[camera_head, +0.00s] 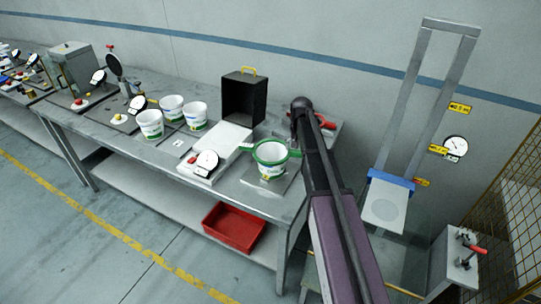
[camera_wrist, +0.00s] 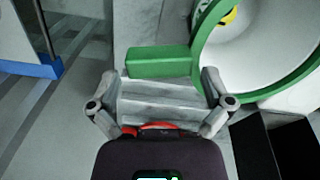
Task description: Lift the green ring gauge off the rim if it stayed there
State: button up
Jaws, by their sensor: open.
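The green ring gauge (camera_head: 257,151) sits over the rim of a white-and-green cup (camera_head: 271,171) near the table's right end. Its handle sticks out to the right. In the wrist view the green ring gauge (camera_wrist: 206,38) circles the cup's pale inside (camera_wrist: 265,55), and its block-shaped handle points left. My gripper (camera_wrist: 160,80) is open, with its fingertips on either side of the handle's near edge. I cannot tell whether they touch it. In the head view my arm hides the gripper.
Left of the cup stand a white scale (camera_head: 219,146) with a dial and a black box (camera_head: 243,98) with a yellow handle. Several similar cups (camera_head: 172,107) stand farther left. A red-handled item (camera_head: 325,122) lies behind my arm. A red bin (camera_head: 234,229) sits on the lower shelf.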

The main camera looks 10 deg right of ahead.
jog(key=shift+f, duration=0.35)
dwell(0.4)
jog(key=c, duration=1.1)
jog(key=shift+o, duration=0.2)
jog(key=shift+r, duration=0.15)
notch_tip(320, 180, up, 3)
jog(key=p, duration=0.3)
jog(key=shift+r, duration=0.15)
jog(key=s+a+r+p, duration=0.1)
jog(key=s, duration=1.5)
jog(key=shift+r+p, duration=0.25)
jog(key=shift+p, duration=0.1)
jog(key=shift+a, duration=0.1)
